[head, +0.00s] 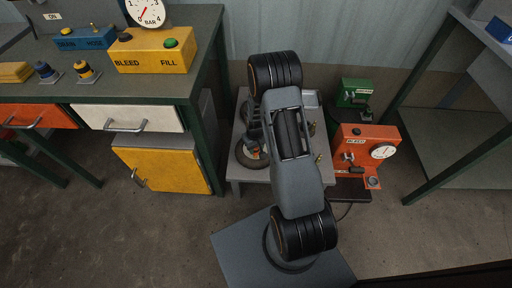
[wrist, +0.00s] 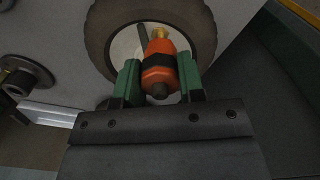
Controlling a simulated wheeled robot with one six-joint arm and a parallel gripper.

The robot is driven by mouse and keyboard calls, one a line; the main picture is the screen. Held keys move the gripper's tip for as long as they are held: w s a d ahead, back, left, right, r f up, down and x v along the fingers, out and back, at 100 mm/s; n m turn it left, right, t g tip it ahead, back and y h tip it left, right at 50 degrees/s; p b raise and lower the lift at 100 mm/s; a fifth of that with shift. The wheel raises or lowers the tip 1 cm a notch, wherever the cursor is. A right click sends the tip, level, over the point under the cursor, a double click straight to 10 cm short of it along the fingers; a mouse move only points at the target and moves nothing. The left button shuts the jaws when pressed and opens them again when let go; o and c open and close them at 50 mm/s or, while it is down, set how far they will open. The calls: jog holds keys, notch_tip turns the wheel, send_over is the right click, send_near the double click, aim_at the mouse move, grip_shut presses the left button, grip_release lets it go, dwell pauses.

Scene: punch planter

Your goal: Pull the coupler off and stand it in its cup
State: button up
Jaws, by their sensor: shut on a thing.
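The coupler (wrist: 160,72) is orange with a black band and a brass-coloured end. In the wrist view it sits between the green fingers of my gripper (wrist: 158,66), which is shut on it. It lies over a black-tyred wheel (wrist: 101,32) with a pale hub, its brass end toward the hub's far side. Whether the brass end is still joined to the wheel's valve cannot be told. In the head view the wheel (head: 243,155) lies on a grey table, and my arm hides part of the gripper. No cup is clearly identifiable; a small round holder (head: 373,183) shows at the orange machine.
The orange machine (head: 365,147) with a gauge and a green unit (head: 355,92) stand right of the grey table (head: 239,120). A workbench (head: 60,92) with a yellow BLEED/FILL box (head: 152,52) is at left. Green-legged shelving (head: 455,135) is at right.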

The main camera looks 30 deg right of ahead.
jog(key=shift+r, duration=0.15)
jog(key=shift+r+p, duration=1.8)
jog(key=shift+r, duration=0.5)
jog(key=shift+r, duration=0.15)
grip_shut()
jog(key=shift+r+p, duration=1.5)
jog(key=shift+r, duration=0.4)
jog(key=shift+s+a+m, duration=0.1)
jog(key=shift+s+m, duration=0.2)
jog(key=shift+s, duration=0.1)
jog(key=w+a+r, duration=0.1)
jog(key=a+r, duration=0.8)
jog(key=r, duration=0.4)
notch_tip(320, 180, up, 10)
jog(key=s+p, duration=0.1)
jog(key=p, duration=1.9)
jog(key=shift+s+r, duration=0.25)
jog(key=shift+s, duration=0.15)
